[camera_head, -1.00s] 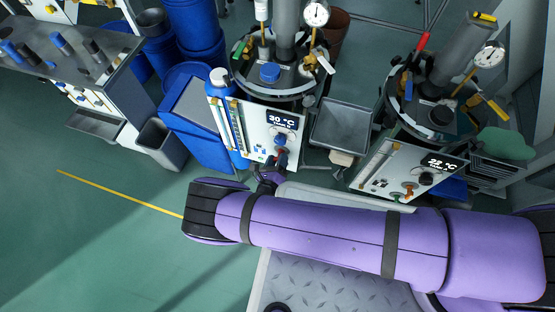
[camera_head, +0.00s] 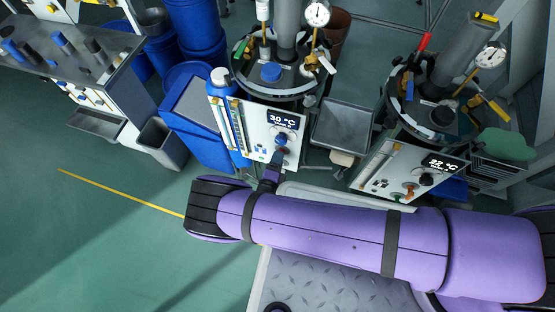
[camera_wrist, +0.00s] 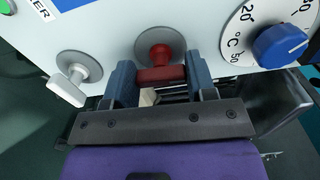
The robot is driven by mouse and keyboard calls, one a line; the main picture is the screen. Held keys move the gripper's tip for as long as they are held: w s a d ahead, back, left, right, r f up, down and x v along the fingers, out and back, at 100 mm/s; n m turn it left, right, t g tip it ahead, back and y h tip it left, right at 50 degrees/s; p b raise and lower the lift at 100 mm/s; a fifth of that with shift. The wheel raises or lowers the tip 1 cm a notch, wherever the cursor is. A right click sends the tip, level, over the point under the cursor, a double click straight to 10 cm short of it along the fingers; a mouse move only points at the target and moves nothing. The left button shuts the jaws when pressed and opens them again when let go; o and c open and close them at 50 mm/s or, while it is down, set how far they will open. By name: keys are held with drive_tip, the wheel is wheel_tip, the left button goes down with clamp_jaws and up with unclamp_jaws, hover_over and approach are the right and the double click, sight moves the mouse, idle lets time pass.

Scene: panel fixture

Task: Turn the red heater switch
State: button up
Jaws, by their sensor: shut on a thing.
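The red heater switch (camera_wrist: 160,62) is on the white panel (camera_wrist: 110,30) in the wrist view. It has a round red hub on a grey disc and a red bar handle lying level across the picture. My gripper (camera_wrist: 161,80) has its two blue fingers at either end of the bar, shut on it. In the head view my gripper (camera_head: 278,157) is at the lower part of the left panel (camera_head: 258,122), below the display reading 30 °C. The red switch is hidden there by my gripper.
A blue knob (camera_wrist: 280,45) with a temperature dial is right of the switch in the wrist view. A white-handled switch (camera_wrist: 75,78) is on its left. A second panel (camera_head: 385,170) reading 22 °C stands at right in the head view. A grey bin (camera_head: 342,128) is between the units.

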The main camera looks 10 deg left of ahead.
drive_tip(key=shift+n, duration=0.4)
drive_tip(key=o, duration=0.9)
drive_tip(key=shift+o, duration=0.2)
drive_tip(key=s, duration=1.1)
drive_tip(key=shift+a, duration=0.45)
